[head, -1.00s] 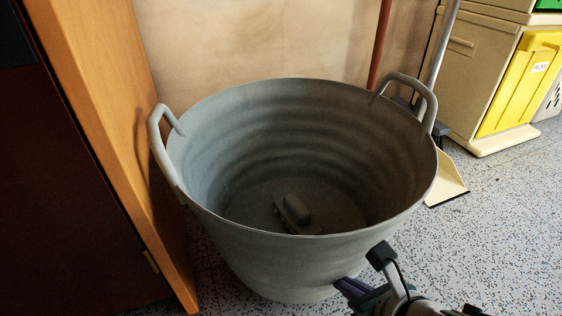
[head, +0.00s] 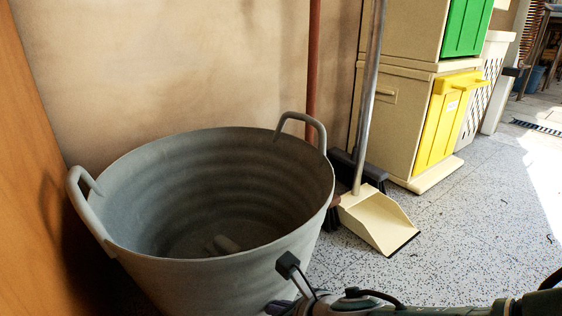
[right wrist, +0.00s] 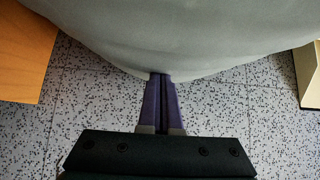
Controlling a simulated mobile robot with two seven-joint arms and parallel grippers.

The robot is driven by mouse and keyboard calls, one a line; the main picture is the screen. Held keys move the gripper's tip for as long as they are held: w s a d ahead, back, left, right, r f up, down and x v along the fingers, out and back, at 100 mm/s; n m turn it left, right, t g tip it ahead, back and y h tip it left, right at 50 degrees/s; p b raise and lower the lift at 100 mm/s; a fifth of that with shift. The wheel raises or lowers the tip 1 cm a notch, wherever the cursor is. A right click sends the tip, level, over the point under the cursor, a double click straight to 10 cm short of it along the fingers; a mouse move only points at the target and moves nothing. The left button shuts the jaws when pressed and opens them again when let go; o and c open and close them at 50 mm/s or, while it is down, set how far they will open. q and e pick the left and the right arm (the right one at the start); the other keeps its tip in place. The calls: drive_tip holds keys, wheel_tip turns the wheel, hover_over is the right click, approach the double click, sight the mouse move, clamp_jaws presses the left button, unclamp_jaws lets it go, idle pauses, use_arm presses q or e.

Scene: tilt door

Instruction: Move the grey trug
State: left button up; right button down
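The grey trug (head: 215,275) stands upright on the speckled floor at lower left in the head view, against or close to the wooden panel, with two raised handles. My right gripper (head: 278,306) is low at the trug's front right side, partly cut off by the frame's bottom edge. In the right wrist view, its purple fingers (right wrist: 161,78) are together, with their tips at the trug's lower wall (right wrist: 165,35); contact cannot be told for sure. My left gripper is not in view.
A wooden panel (head: 32,190) is at left. A cream dustpan (head: 378,218) with a metal pole stands right of the trug, near a red pipe (head: 313,70). Cream bins with yellow (head: 445,122) and green (head: 466,28) flaps stand behind. Floor at right is clear.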

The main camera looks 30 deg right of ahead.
drive_tip(key=s+r+p, duration=0.2)
drive_tip(key=s+p, duration=0.1)
drive_tip(key=s, duration=1.1)
drive_tip(key=shift+d, duration=0.35)
drive_tip(key=shift+s+r, duration=0.1)
drive_tip(key=shift+r, duration=0.05)
